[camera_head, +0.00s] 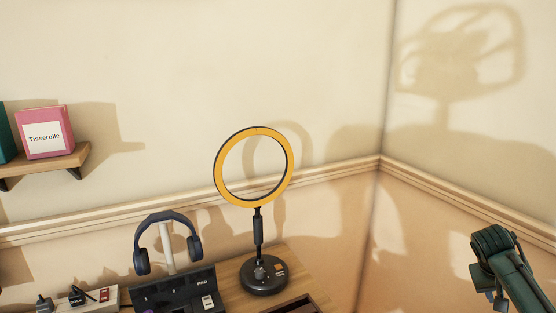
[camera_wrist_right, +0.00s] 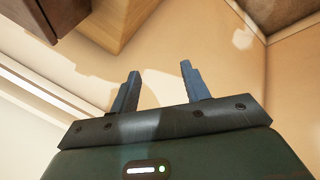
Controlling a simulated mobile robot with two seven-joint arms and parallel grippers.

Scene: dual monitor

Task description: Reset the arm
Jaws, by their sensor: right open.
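My right arm comes in at the lower right of the head view, and its gripper (camera_head: 501,300) is small and partly cut off there. In the right wrist view the right gripper (camera_wrist_right: 158,85) has its two fingers apart with nothing between them. Beyond the fingers are only wall and a corner of wooden furniture, apart from the gripper. My left gripper does not show in either view.
A desk (camera_head: 238,297) holds a ring lamp (camera_head: 257,240), a headphone stand with headphones (camera_head: 193,250), a black pad box (camera_head: 175,293) and a power strip (camera_head: 100,299). A wall shelf (camera_head: 75,158) with a pink box (camera_head: 45,132) is at left. Space right of the desk is clear.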

